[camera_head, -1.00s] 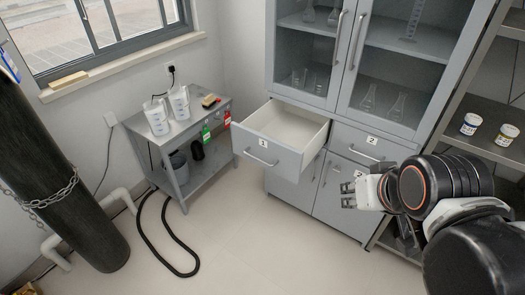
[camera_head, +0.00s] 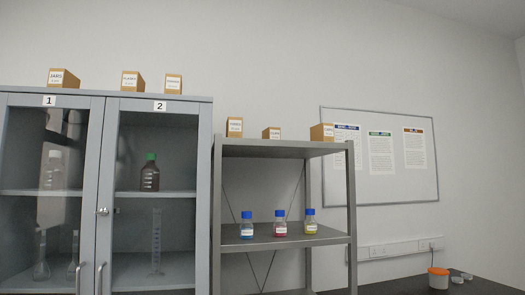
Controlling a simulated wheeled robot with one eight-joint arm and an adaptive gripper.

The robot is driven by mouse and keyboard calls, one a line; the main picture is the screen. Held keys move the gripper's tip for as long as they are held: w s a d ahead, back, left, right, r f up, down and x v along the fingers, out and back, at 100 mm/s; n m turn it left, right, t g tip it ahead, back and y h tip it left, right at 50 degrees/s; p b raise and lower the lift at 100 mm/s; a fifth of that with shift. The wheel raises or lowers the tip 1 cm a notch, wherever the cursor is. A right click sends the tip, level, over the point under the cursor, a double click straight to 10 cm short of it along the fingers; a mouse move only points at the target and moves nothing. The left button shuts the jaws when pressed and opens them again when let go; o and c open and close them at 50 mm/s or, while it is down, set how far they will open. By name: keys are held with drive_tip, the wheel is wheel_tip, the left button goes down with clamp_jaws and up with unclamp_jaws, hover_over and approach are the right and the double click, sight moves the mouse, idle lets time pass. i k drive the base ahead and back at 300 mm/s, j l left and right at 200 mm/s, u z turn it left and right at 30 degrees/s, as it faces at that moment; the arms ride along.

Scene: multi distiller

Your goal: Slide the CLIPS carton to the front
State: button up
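Small brown cartons with white labels stand up high in the head view. Three are on top of the grey cabinet: a left carton (camera_head: 63,78), a middle carton (camera_head: 132,82) and a right carton (camera_head: 173,84). Three more are on the top shelf of the grey rack: a tall carton (camera_head: 235,127), a low carton (camera_head: 271,133) and a larger carton (camera_head: 322,132). The leftmost label seems to read JARS. The other labels are too small to read surely, so I cannot tell which carton is CLIPS. My gripper is not in view.
The grey cabinet (camera_head: 105,95) has glass doors marked 1 and 2, with glassware inside. The rack's middle shelf (camera_head: 262,246) holds blue, red and yellow bottles. A whiteboard (camera_head: 383,188) hangs at the right above a dark counter (camera_head: 400,288) with an orange-and-white tub (camera_head: 438,278).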

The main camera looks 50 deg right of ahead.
sight(271, 133)
drive_tip(key=l+z, duration=0.1)
drive_tip(key=z, duration=0.85)
